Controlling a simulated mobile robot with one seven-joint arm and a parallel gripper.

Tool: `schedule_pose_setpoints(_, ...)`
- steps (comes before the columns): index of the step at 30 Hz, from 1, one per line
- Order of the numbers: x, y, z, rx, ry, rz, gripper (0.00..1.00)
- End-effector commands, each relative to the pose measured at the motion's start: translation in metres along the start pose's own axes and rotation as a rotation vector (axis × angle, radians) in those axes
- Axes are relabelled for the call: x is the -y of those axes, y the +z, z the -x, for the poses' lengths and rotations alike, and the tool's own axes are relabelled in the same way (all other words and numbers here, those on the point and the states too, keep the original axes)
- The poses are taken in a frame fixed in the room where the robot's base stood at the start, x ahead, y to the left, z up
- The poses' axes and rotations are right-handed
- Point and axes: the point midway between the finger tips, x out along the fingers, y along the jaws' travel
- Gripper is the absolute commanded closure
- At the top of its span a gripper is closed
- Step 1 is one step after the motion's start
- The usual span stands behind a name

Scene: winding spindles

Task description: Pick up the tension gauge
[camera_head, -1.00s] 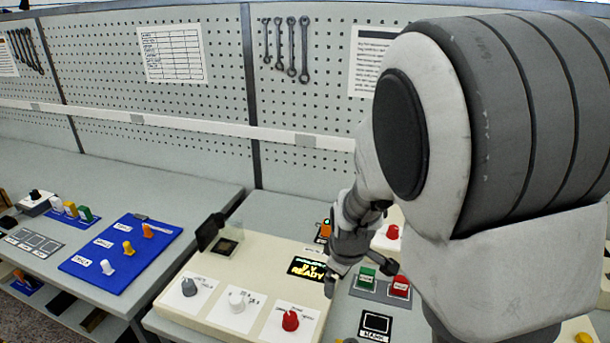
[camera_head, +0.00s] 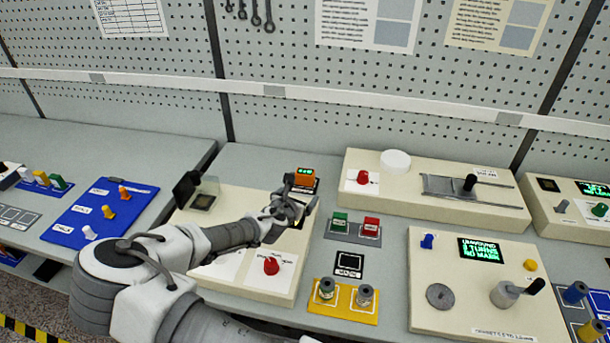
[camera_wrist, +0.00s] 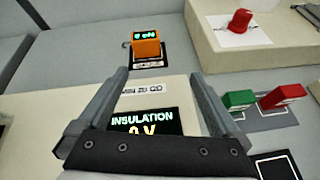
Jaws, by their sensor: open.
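The tension gauge appears to be the small orange box with a lit green display (camera_head: 305,176), upright on a dark labelled pad at the back of the bench. In the wrist view the orange gauge (camera_wrist: 146,44) stands ahead of my fingertips, at the top, with a small hook at its left side. My gripper (camera_head: 298,196) is open and empty, just in front of the gauge in the head view. In the wrist view both fingers of my gripper (camera_wrist: 158,78) are spread apart over the insulation tester's screen, short of the gauge.
The cream insulation tester (camera_head: 285,291) lies under my gripper. A long cream fixture with a red knob (camera_head: 363,177) stands right of the gauge. Green (camera_head: 339,222) and red (camera_head: 371,227) blocks sit on a grey pad nearby. A pegboard (camera_head: 300,60) rises behind. Bare bench lies left of the gauge.

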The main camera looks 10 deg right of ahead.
Motion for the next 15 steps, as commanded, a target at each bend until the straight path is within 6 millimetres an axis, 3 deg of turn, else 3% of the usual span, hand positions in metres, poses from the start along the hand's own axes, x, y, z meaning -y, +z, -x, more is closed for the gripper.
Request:
schedule_pose_setpoints(3, -0.016, 0.004, 0.001, 0.050, 0.050, 0.118, 0.00)
schedule_pose_setpoints(8, -0.025, 0.006, -0.004, 0.076, 0.074, 0.175, 0.00)
schedule_pose_setpoints(15, -0.027, 0.009, -0.043, 0.075, 0.073, 0.175, 0.00)
